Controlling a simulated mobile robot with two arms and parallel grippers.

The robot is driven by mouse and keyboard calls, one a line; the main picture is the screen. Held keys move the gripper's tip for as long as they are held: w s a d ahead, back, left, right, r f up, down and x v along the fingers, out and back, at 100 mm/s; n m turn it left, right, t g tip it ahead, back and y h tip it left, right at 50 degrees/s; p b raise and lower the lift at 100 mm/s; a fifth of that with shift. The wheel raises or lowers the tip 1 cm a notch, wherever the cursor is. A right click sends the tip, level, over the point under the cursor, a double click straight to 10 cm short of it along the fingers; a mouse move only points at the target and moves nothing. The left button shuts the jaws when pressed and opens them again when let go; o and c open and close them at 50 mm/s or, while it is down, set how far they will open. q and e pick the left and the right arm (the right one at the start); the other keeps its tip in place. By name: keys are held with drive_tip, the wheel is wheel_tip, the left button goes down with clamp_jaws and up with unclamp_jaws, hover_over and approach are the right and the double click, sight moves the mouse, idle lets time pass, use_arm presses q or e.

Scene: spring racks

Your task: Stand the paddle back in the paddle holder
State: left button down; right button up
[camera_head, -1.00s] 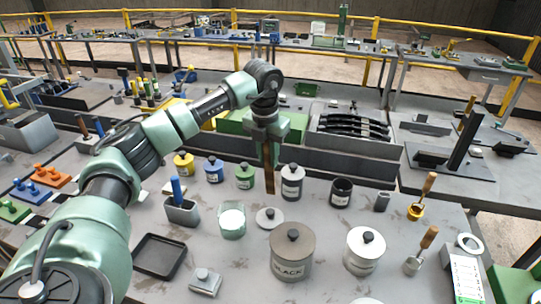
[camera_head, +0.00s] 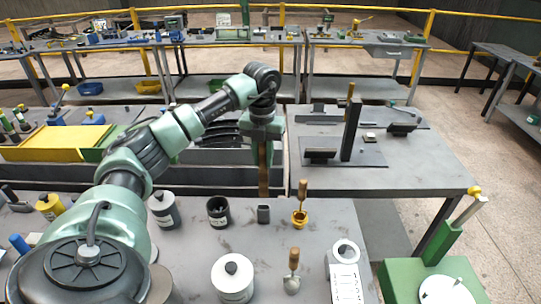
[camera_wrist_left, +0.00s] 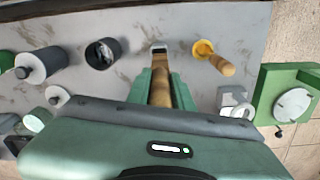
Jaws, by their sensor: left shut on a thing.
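My left gripper (camera_head: 263,138) is shut on the paddle (camera_head: 264,172), a brown wooden strip that hangs upright below the fingers. In the left wrist view the paddle (camera_wrist_left: 160,86) lies between the two green fingers (camera_wrist_left: 161,92). My right gripper is not in view.
A dark open jar (camera_head: 218,211) stands left of the holder, and a yellow cup with a wooden-handled tool (camera_head: 300,216) stands right. A white lidded jar (camera_head: 232,279) and another wooden-handled tool (camera_head: 292,270) are nearer. Bare bench lies between them.

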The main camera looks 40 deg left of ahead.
sight(262, 169)
use_arm(q)
drive_tip(key=shift+s+r, duration=0.15)
drive_tip(key=shift+s, duration=0.2)
drive_tip(key=shift+w, duration=0.1)
drive_tip(key=shift+f, duration=0.55)
drive_tip(key=shift+f+b, duration=1.1)
drive_tip(key=shift+f, duration=0.6)
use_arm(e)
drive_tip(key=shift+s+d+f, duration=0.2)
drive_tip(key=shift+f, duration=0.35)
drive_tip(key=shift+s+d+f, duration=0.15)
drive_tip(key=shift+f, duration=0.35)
use_arm(q)
drive_tip(key=shift+f, duration=0.15)
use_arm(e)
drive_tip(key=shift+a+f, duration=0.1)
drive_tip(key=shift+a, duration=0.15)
